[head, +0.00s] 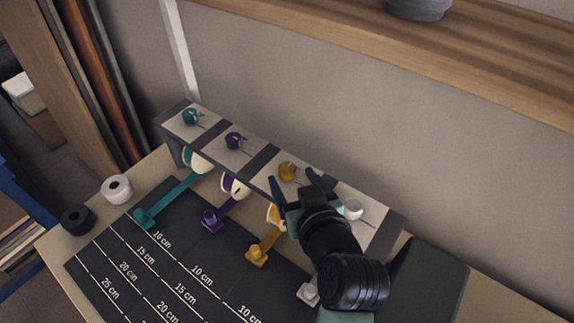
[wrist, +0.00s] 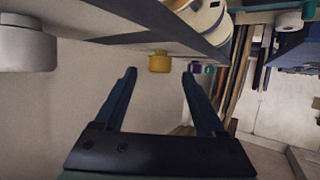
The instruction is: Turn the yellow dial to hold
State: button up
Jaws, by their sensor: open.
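The yellow dial (head: 287,171) is a small round knob on the top panel of a long grey unit (head: 255,157), third from the left in a row of dials. A thin mark shows beside it; no "hold" label is readable. My gripper (head: 294,180) is open, with its fingertips close around or just short of the dial. In the wrist view the yellow dial (wrist: 160,62) appears centred between and slightly beyond the open fingertips (wrist: 159,73). Nothing is between the fingers' lower parts. I cannot tell whether either finger touches the dial.
Green (head: 190,116), purple (head: 234,140) and white (head: 351,209) dials share the panel. Coloured strips with end tabs, such as the yellow tab (head: 257,256), run onto a dark measuring mat (head: 150,262). A wooden shelf (head: 400,45) is above; white (head: 117,188) and black (head: 76,219) rolls stand left.

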aim_at(290, 174)
jog(key=shift+x, duration=2.35)
grip_shut()
